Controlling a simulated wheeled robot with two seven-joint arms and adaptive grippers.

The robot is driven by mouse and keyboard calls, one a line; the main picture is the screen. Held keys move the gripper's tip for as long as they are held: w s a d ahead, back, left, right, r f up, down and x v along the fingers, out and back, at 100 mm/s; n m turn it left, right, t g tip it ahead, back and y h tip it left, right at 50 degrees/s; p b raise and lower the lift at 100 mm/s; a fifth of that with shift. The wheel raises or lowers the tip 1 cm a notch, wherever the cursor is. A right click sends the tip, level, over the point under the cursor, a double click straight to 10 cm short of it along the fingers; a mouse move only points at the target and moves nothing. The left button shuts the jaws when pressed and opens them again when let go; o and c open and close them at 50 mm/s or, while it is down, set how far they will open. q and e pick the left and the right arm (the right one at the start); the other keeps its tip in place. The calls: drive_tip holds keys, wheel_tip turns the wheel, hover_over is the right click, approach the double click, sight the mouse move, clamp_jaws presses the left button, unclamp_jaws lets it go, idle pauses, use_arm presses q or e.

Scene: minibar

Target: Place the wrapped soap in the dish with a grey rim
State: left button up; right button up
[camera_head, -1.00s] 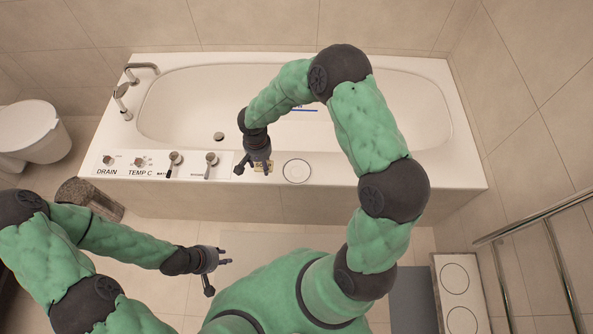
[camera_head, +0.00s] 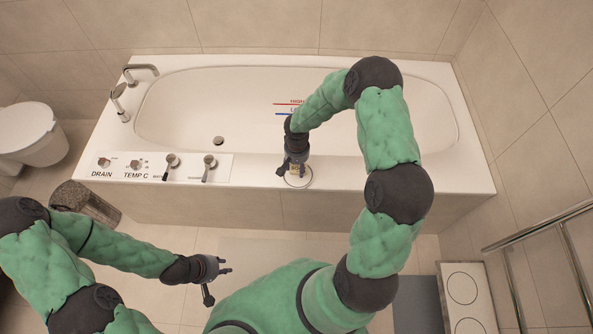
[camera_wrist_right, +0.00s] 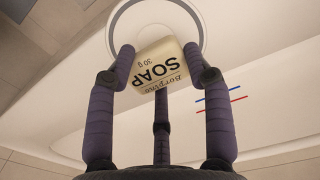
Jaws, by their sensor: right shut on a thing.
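The wrapped soap (camera_wrist_right: 160,68) is a pale block with "SOAP 30 g" lettering. My right gripper (camera_wrist_right: 159,52) is shut on it, with fingers on both sides. In the head view my right gripper (camera_head: 293,167) largely hides the soap (camera_head: 295,169). The round white dish with a grey rim (camera_head: 305,182) is on the bathtub's front ledge, directly below or just behind the soap. Its ring also shows beyond the soap in the right wrist view (camera_wrist_right: 197,18). I cannot tell whether soap and dish touch. My left gripper (camera_head: 221,283) is open and empty, low in front of the tub.
The bathtub (camera_head: 440,175) fills the middle, with a control panel (camera_head: 180,177) and levers on its ledge at left. A low white stand with round plates (camera_head: 462,288) is at right. A metal rail (camera_head: 530,230) is on the right. The ledge right of the dish is clear.

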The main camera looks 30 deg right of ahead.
sight(297, 168)
wheel_tip(297, 168, down, 3)
drive_tip(key=shift+a+r+b, duration=0.1)
drive_tip(key=shift+b, duration=0.5)
drive_tip(key=shift+f+b, duration=0.35)
drive_tip(key=o, duration=1)
drive_tip(key=shift+r, duration=0.1)
